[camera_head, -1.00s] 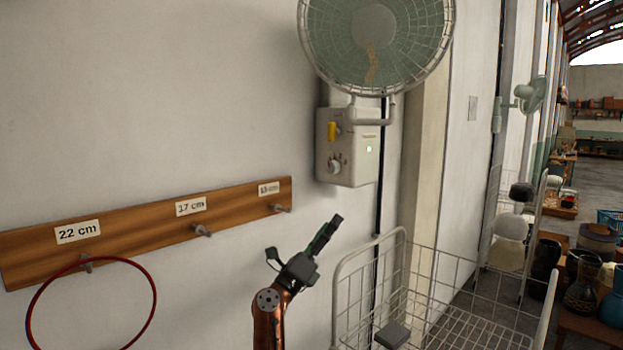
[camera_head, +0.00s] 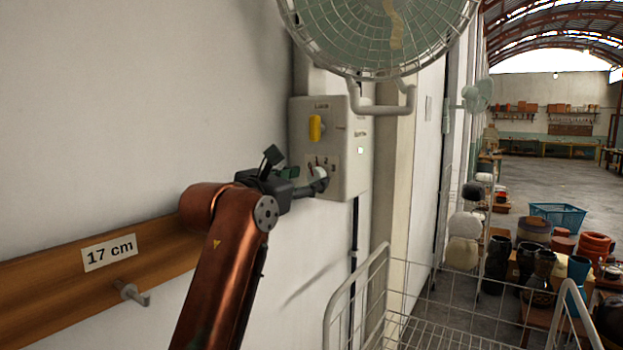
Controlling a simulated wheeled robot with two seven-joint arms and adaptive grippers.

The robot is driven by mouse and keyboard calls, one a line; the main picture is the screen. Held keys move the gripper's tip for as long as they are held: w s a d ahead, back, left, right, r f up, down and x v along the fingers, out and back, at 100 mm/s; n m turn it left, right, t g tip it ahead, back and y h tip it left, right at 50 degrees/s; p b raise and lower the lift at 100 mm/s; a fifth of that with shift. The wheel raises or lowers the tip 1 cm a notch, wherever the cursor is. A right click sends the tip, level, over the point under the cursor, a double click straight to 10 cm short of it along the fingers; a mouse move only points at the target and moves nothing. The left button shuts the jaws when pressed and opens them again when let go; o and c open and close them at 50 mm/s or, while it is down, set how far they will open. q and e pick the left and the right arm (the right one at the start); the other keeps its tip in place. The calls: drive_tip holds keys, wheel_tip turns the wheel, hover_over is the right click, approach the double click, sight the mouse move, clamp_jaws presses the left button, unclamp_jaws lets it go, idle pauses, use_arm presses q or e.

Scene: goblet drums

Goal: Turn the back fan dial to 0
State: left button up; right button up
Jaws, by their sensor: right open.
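A wall fan (camera_head: 350,35) with a round wire cage hangs at the top of the head view. Below it a pale control box (camera_head: 352,130) is fixed to the wall, with a yellow switch (camera_head: 315,128) and a small lit green-white light (camera_head: 361,150). I cannot tell whether the fingers touch the dial. My left gripper is not in view.
A wooden rail with a "17 cm" label (camera_head: 109,252) and a metal peg (camera_head: 131,292) runs along the wall at lower left. A white wire basket (camera_head: 385,285) stands below the box. Drums and pots (camera_head: 535,262) stand on the right, with a second fan (camera_head: 478,94) farther back.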

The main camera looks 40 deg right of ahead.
sight(314, 176)
drive_tip(key=x, duration=0.3)
drive_tip(key=shift+w+d+f, duration=0.1)
drive_tip(key=shift+w+d, duration=0.05)
drive_tip(key=shift+d, duration=0.25)
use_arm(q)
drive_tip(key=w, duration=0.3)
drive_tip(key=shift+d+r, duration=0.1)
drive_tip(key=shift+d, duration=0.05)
use_arm(e)
drive_tip(key=shift+c, duration=0.4)
drive_tip(key=c, duration=1.1)
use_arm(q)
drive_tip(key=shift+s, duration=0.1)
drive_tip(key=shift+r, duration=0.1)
